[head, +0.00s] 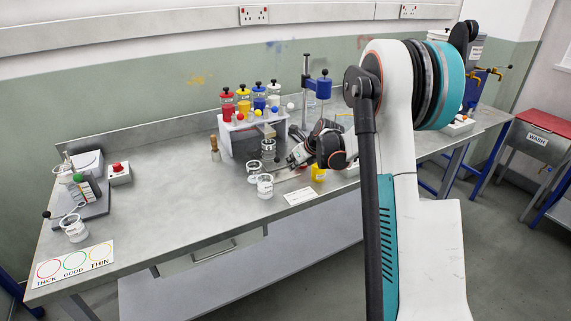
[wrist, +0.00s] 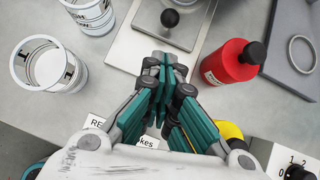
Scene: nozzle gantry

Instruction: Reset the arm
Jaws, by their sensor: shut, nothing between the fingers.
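My arm reaches over the grey bench from the right in the head view. My gripper (head: 293,160) is low over the middle of the bench, close to the rack and the clear cups. In the wrist view my gripper (wrist: 165,68) is shut, with its teal-sided fingers together and nothing between them. Its tips point at a pale metal plate (wrist: 125,48) with a black knob (wrist: 170,18). A red bottle (wrist: 228,64) with a black cap stands just right of the fingers, apart from them. Part of the gripper is hidden behind the wrist in the head view.
Clear cups (head: 265,186) stand left of my gripper; one shows in the wrist view (wrist: 45,66). A rack (head: 226,140) with coloured jars stands behind. A yellow item (head: 318,174) is close on the right. The bench's left middle (head: 165,215) is clear.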

